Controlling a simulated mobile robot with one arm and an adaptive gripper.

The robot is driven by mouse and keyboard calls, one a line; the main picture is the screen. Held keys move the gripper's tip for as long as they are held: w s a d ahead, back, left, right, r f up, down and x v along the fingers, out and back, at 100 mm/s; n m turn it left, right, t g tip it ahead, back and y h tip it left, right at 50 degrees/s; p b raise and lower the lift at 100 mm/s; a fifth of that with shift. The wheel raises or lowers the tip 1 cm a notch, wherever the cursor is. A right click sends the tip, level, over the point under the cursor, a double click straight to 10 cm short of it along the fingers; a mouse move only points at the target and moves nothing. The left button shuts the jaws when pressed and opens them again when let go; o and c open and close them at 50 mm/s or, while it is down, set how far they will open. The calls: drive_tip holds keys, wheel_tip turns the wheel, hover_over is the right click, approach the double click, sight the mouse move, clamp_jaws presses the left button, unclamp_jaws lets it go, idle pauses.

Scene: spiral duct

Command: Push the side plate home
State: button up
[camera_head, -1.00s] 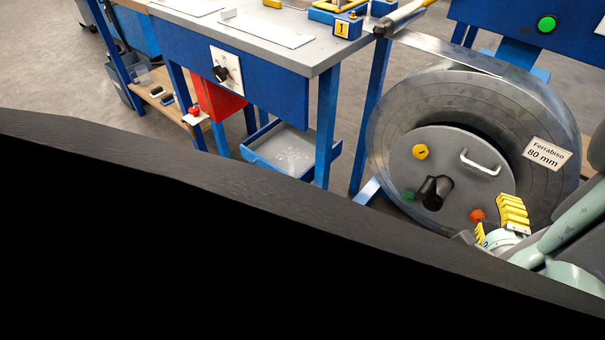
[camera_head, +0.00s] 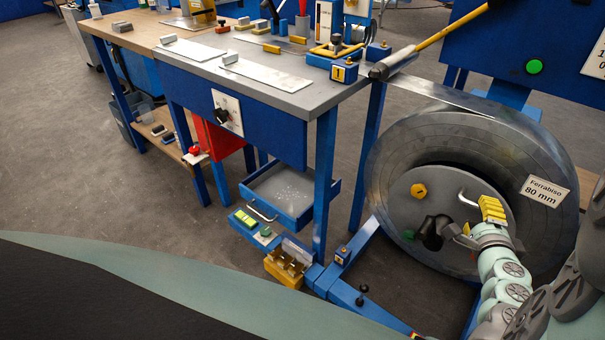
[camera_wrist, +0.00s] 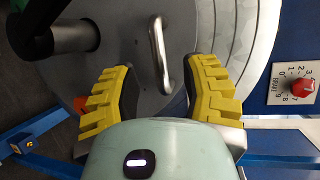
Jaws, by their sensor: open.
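The side plate (camera_head: 408,188) is a grey round disc on the front of the large metal coil, which carries a "Ferrabiso 80 mm" label (camera_head: 543,191). A metal bar handle (camera_head: 468,198) stands on the plate, and a black hub (camera_head: 432,232) sticks out near its middle. My gripper (camera_head: 487,212) is in front of the plate's right part and hides some of it. In the wrist view my gripper (camera_wrist: 160,92) is open, its yellow fingers pointing at the plate (camera_wrist: 120,40). The handle (camera_wrist: 160,50) lies between and just beyond the fingertips. I cannot tell whether they touch the plate.
A blue workbench (camera_head: 235,115) with a grey top and an open drawer (camera_head: 280,195) stands left of the coil. A blue floor beam (camera_head: 345,292) lies in front. A red knob (camera_wrist: 300,86) on a white panel is at the wrist view's right.

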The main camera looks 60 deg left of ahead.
sight(477, 209)
drive_tip(key=shift+b+x, duration=0.3)
drive_tip(key=shift+x, duration=1.6)
drive_tip(key=shift+s, duration=0.1)
clamp_jaws()
